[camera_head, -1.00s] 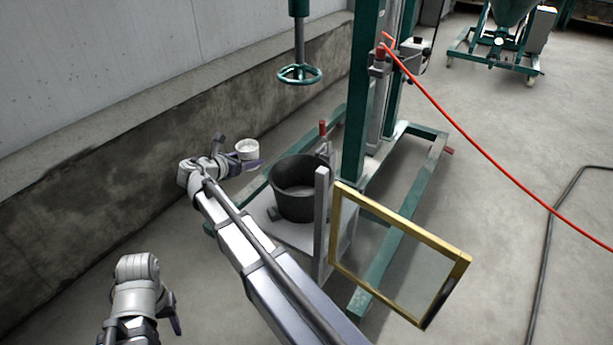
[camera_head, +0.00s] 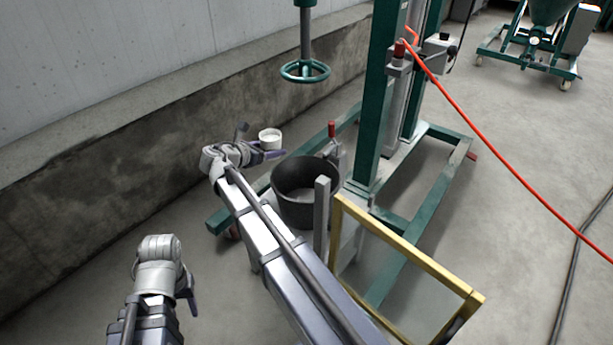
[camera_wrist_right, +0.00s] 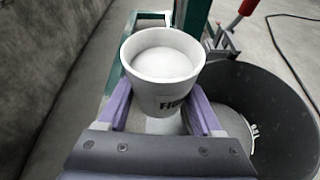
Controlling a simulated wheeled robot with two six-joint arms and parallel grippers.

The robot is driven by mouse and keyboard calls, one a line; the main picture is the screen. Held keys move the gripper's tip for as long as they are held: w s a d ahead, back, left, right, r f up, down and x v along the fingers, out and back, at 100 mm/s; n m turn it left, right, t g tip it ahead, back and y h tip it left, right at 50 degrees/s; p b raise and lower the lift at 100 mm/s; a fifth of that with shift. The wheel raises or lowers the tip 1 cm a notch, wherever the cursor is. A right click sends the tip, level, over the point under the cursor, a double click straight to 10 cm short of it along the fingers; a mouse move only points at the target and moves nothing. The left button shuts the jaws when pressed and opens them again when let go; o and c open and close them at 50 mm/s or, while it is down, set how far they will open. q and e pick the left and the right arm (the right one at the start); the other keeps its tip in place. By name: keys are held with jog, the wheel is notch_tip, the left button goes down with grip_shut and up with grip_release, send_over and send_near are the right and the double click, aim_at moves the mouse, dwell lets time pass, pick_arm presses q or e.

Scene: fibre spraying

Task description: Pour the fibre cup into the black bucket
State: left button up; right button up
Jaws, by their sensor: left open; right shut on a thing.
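The white fibre cup (camera_head: 270,138) is upright between the fingers of my right gripper (camera_head: 264,150), at the back left of the bucket in the head view. In the right wrist view the cup (camera_wrist_right: 162,70) is filled with white material almost to the rim, and the purple fingers (camera_wrist_right: 162,112) clasp it from both sides. The black bucket (camera_head: 298,197) stands open on the machine's base, partly behind a grey post; it also shows in the right wrist view (camera_wrist_right: 268,110), right of the cup. My left gripper (camera_head: 190,292) hangs empty at the lower left; its sensed opening is hard to see.
A green handwheel (camera_head: 305,71) hangs above and behind the bucket. The green machine column (camera_head: 377,95) and a yellow frame (camera_head: 410,255) stand to its right. A concrete wall (camera_head: 110,165) runs along the left. A red hose (camera_head: 500,158) crosses the right side.

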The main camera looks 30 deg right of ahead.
aim_at(278, 146)
jog(key=shift+s, duration=0.1)
jog(key=shift+s+d+r+m+t+y+p, duration=0.15)
jog(key=shift+s+r+m+t, duration=0.1)
jog(key=shift+s+m+t, duration=0.15)
jog(key=shift+s+d+r+m+t+y+p, duration=0.15)
jog(key=shift+s+r+m+t, duration=0.15)
jog(key=shift+m, duration=0.2)
jog(key=shift+s+r+m+t, duration=0.15)
jog(key=shift+m+t, duration=0.15)
jog(key=shift+m, duration=0.1)
jog(key=shift+s+d+r+m+t, duration=0.25)
jog(key=shift+s+r+m+t, duration=0.15)
jog(key=shift+s+m, duration=0.2)
jog(key=shift+s+d+f+m+t+b, duration=0.2)
jog(key=shift+s+f+m+t+b, duration=0.15)
jog(key=shift+s+m+b, duration=0.2)
dwell(0.6)
jog(key=shift+r+m+t, duration=0.35)
jog(key=shift+r+m, duration=0.05)
jog(key=shift+m, duration=0.25)
dwell(0.5)
jog(key=shift+f+m+t+b, duration=0.3)
jog(key=shift+m+b, duration=0.4)
jog(key=shift+b, duration=0.05)
dwell(0.4)
jog(key=shift+r+m+t, duration=0.45)
jog(key=shift+m+t, duration=0.05)
jog(key=shift+m, duration=0.1)
dwell(0.5)
